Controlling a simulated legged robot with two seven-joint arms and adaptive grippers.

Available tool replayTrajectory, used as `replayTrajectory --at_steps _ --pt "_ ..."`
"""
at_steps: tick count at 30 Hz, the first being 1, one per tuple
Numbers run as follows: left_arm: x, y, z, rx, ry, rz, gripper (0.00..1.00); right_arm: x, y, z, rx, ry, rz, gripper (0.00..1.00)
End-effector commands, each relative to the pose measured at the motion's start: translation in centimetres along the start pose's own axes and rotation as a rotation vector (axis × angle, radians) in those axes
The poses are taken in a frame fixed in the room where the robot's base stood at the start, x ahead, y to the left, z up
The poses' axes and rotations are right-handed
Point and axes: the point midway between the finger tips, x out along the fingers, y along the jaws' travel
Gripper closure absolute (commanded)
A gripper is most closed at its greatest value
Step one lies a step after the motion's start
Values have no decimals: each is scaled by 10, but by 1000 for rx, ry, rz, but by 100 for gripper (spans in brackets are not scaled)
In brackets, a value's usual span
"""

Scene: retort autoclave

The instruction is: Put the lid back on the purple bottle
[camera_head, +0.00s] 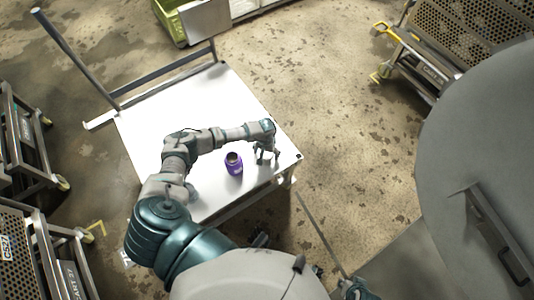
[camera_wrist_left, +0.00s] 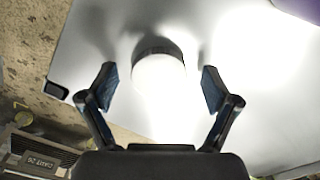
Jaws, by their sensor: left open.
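The purple bottle (camera_head: 234,166) stands upright and open-topped on the white table, near its front edge. A corner of the bottle (camera_wrist_left: 302,7) shows purple at the top right of the left wrist view. My left gripper (camera_head: 266,157) points down at the table to the right of the bottle, near the table's right corner. In the left wrist view my left gripper (camera_wrist_left: 159,82) is open, with a round, bright white lid-like piece (camera_wrist_left: 160,80) with a dark rim between its fingers. A gap shows on both sides of it. In the head view this piece is hidden.
The white table (camera_head: 150,125) is otherwise clear, with a metal rail (camera_head: 165,80) along its far left side. Perforated carts (camera_head: 455,35) stand at the upper right and left. A large grey round door (camera_head: 490,140) is at the right. A green crate (camera_head: 168,18) is at the top.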

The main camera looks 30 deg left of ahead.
Motion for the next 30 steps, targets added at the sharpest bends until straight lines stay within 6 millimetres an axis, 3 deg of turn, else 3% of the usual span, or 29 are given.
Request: replayTrajectory --at_steps 6,12,23,30 --pt "-1 0 0 0 0 1 12 1 0 -1 -1 -1 1 60" --pt "-1 0 0 0 0 1 56 1 0 -1 -1 -1 1 60" --pt "-1 0 0 0 1 1 56 1 0 -2 -1 0 1 60" --pt "-18 0 -1 2 4 2 56 4 0 -4 -1 8 1 60"
